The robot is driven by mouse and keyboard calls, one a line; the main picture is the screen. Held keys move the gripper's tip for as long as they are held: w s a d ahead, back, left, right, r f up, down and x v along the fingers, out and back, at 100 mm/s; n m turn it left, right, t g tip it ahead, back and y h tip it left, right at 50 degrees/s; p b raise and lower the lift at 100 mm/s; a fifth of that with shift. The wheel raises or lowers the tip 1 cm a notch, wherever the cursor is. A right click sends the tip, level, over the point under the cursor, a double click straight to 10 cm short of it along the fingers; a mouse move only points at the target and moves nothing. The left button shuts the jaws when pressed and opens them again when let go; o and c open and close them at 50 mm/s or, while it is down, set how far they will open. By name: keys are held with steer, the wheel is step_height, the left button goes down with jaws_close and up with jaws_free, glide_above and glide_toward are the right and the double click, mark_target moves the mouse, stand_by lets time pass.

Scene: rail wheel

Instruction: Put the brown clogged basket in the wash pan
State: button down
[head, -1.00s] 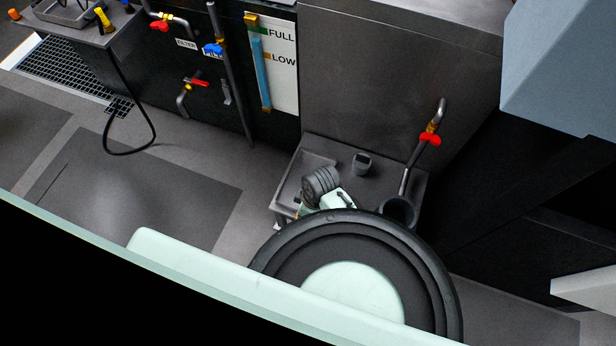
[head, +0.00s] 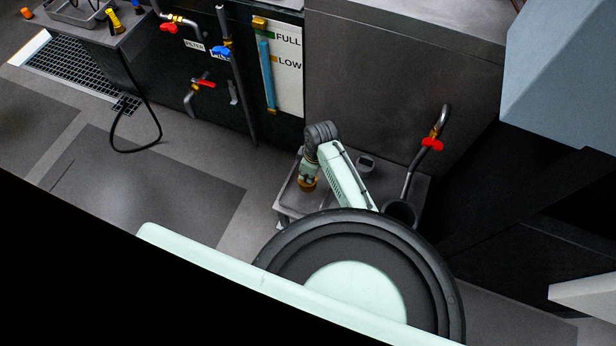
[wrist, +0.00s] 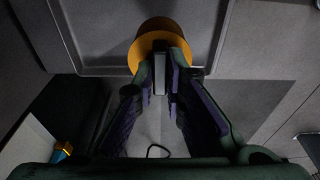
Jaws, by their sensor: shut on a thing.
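A round orange-brown thing, which looks like the brown basket (wrist: 155,27), shows in the wrist view just beyond my fingertips. My gripper (wrist: 160,72) is shut on a narrow pale upright part in front of it, probably its handle. In the head view a small brown patch (head: 307,184) shows at the end of my arm, over the left part of a low grey stand. A shallow recessed pan (head: 290,196) on that stand may be the wash pan. I cannot tell whether the basket touches it. My wrist hides part of the stand.
A small dark square-topped cup (head: 365,163) and a round dark pot (head: 400,211) stand to the right. A pipe with a red valve handle (head: 432,144) rises behind the pot. A bench with a grey metal tray (head: 72,14) is at top left.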

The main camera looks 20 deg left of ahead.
steer(key=shift+f, duration=1.65)
steer(key=shift+f, duration=0.1)
steer(key=c, duration=1.7)
jaws_free()
steer(key=shift+o, duration=0.2)
steer(key=r, duration=0.4)
steer(key=d+r, duration=0.1)
steer(key=r, duration=0.7)
steer(key=shift+s+d, duration=0.1)
steer(key=shift+d, duration=0.3)
steer(key=shift+a, duration=0.1)
